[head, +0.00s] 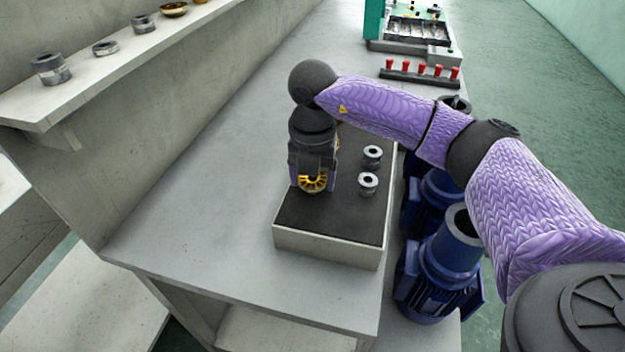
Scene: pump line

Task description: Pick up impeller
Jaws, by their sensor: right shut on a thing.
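The impeller (315,185) is a small yellow, finned wheel over the near left part of a box with a dark top (335,218). My right gripper (312,182) points down from above and is shut on the impeller. The impeller is between its fingers, which partly cover it. I cannot tell whether the impeller still touches the dark top. My left gripper is not in the head view.
Two metal rings (372,155) (368,183) stand on the dark top, right of my gripper. Blue motors (440,265) stand beyond the bench's right edge. A shelf (95,85) at left holds several metal parts. A rack with red-topped pieces (420,75) lies at the back. The bench's left side is clear.

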